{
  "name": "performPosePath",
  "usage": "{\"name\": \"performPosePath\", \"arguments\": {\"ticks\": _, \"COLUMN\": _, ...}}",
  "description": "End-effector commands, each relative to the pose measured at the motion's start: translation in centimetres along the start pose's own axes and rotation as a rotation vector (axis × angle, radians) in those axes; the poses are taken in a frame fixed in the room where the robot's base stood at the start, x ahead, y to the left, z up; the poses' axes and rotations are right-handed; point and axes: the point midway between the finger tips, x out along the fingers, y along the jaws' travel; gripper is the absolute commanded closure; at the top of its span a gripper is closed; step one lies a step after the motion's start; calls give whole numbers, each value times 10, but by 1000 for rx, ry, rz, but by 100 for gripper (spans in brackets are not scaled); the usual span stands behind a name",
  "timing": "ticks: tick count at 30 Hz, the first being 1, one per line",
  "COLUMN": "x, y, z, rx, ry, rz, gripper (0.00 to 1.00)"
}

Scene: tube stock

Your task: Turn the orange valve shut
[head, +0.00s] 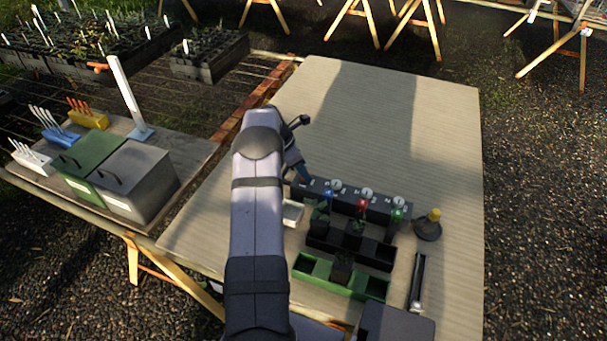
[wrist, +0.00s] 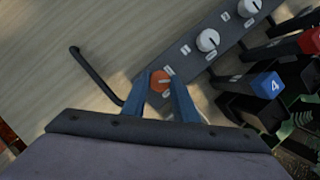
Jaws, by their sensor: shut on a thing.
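The orange valve (wrist: 159,80) is a small orange knob with a pale line on its face, at the near end of a dark panel (wrist: 226,36) in the wrist view. My gripper (wrist: 161,86) has blue fingers, one on each side of the knob, and is shut on it. The pale line runs slantwise in the picture. In the head view my gripper (head: 301,174) is at the left end of the dark panel (head: 317,189), and my arm and fingers hide the orange valve.
White knobs (head: 367,193) line the panel to the right. Black trays (head: 322,243) and a green tray (head: 313,266) with pots stand in front. A yellow-topped piece (head: 433,215) stands at right. The tabletop (head: 400,110) behind is clear. Bins (head: 140,182) are at left.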

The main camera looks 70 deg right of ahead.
Motion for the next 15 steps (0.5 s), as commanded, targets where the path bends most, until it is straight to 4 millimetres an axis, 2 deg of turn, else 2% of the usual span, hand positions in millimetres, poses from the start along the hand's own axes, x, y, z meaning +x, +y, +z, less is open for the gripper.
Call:
{"name": "performPosePath", "arguments": {"ticks": 6, "x": 2, "y": 2, "z": 0, "rx": 168, "ry": -2, "rz": -67, "gripper": 96}}
{"name": "performPosePath", "arguments": {"ticks": 15, "x": 1, "y": 3, "z": 1, "rx": 301, "ry": -1, "rz": -122, "gripper": 96}}
